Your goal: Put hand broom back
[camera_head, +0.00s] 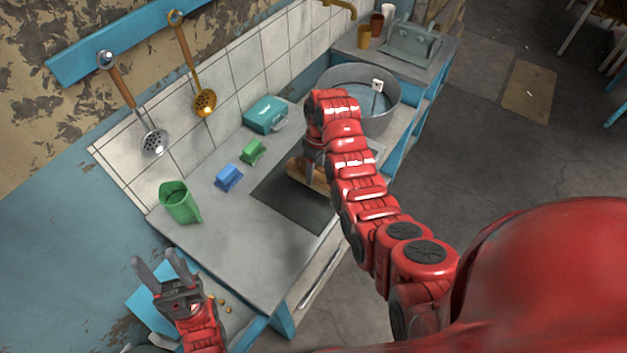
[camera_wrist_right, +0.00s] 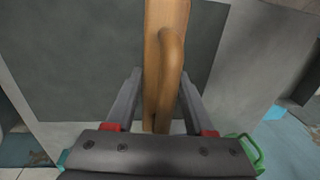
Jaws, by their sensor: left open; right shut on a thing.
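The hand broom (camera_head: 308,175) shows as a brown wooden piece over the dark mat on the counter. In the right wrist view its wooden body and curved handle (camera_wrist_right: 172,65) stand between my fingers. My right gripper (camera_wrist_right: 160,100) is shut on it. In the head view my right arm hides part of the broom, and the right fingertips are hard to make out. I cannot tell whether the broom touches the mat. My left gripper (camera_head: 162,265) is open and empty at the lower left, near the counter's front left corner.
A dark mat (camera_head: 285,205) lies on the grey counter (camera_head: 235,255). A green pitcher (camera_head: 180,203), blue block (camera_head: 229,177), green block (camera_head: 253,151) and teal box (camera_head: 265,115) stand near the tiled wall. Small crumbs (camera_head: 226,305) lie near my left gripper.

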